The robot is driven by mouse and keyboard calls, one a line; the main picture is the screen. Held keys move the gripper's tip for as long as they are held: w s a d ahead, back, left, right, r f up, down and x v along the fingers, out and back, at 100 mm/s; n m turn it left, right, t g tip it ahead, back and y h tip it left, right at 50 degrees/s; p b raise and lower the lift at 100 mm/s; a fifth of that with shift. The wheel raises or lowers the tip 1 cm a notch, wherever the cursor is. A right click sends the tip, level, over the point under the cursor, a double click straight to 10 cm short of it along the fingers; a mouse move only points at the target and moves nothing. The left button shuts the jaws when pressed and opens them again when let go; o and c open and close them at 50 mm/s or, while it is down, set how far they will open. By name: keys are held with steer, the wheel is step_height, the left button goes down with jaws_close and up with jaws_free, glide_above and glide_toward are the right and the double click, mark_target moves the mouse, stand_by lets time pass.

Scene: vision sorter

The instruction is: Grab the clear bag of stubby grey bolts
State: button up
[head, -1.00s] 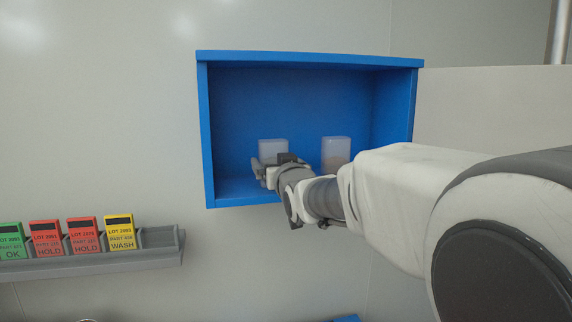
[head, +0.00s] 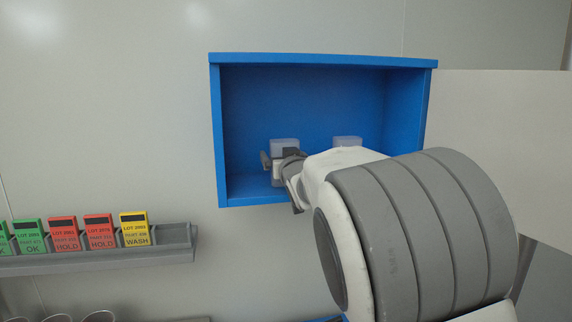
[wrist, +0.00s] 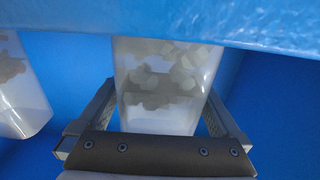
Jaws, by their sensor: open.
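In the wrist view a clear bag (wrist: 165,85) with stubby grey pieces inside stands between the two fingers of my gripper (wrist: 160,110). The fingers are open, one on each side of it; I cannot tell whether they touch it. In the head view the same bag (head: 285,146) shows as a pale block in the blue cubby, mostly hidden behind my gripper (head: 277,165). A second clear bag (wrist: 18,88) with beige-grey contents stands to the left in the wrist view, outside the fingers. In the head view it (head: 347,141) is to the right, largely covered by my arm.
The blue cubby (head: 322,59) is open at the front, with walls and a top edge around my gripper. Its rim (wrist: 230,22) crosses the top of the wrist view. A grey rack (head: 100,259) with green, red and yellow lot cards hangs at the lower left.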

steer(key=shift+r, duration=0.1)
steer(key=c, duration=1.4)
